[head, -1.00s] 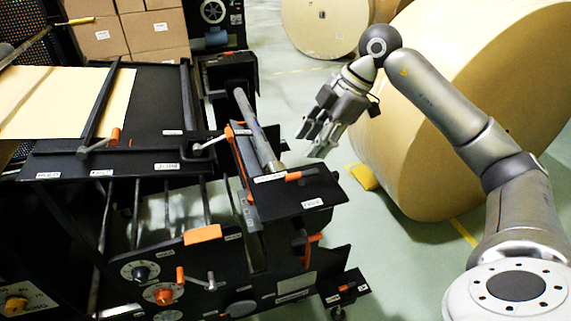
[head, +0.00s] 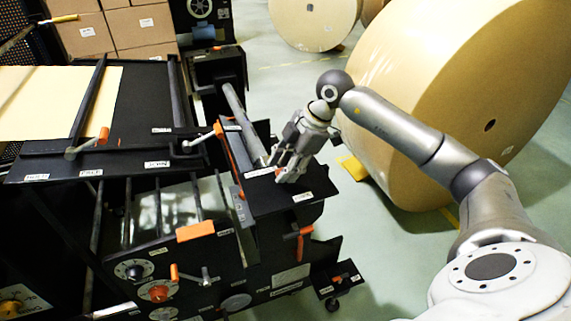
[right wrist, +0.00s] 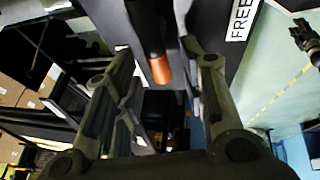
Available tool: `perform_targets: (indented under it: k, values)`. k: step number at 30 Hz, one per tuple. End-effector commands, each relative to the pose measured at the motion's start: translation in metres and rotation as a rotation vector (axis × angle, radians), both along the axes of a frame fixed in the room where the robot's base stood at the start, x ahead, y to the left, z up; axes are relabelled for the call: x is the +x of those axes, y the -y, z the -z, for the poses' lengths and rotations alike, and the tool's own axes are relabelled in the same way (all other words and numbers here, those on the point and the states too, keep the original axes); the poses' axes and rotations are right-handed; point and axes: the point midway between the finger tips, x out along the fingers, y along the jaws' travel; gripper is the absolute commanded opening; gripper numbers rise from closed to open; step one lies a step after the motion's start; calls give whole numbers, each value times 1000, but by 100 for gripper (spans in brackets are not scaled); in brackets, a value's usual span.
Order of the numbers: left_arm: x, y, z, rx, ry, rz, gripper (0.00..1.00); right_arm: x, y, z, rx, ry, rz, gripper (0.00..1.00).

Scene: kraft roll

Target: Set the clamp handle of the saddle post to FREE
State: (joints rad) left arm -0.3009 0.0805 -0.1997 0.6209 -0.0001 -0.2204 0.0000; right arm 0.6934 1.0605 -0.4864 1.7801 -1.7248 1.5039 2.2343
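The saddle post's black top plate (head: 268,202) stands at the machine's right corner, beside a slanted grey bar. The clamp handle's orange grip (right wrist: 160,68) shows in the right wrist view, joined to a dark lever. In the head view only a bit of orange (head: 278,172) shows behind my fingers. The FREE label (right wrist: 243,18) is to the right of the handle in the wrist view, and the handle does not point at it. My right gripper (head: 284,174) is open over the plate, with the orange grip between its spread fingers; contact is unclear. My left gripper is out of view.
Other orange-handled levers (head: 103,135) sit on the machine close by, and an orange lever (head: 304,242) hangs below the plate. A large kraft roll (head: 450,90) stands behind my right arm. Green floor (head: 375,245) is open to the right of the machine.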

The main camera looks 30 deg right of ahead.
Motion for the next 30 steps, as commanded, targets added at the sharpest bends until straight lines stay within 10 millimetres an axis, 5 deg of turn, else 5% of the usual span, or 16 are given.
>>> perform_targets:
  k: [4, 13, 30]
  values:
    - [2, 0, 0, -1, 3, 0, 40, 0, 0, 0, 0, 0, 0, 37]
    - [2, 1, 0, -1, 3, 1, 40, 0, 0, 0, 0, -1, 0, 0]
    - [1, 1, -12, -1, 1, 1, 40, -3, 1, -3, 1, -2, -160, 0]
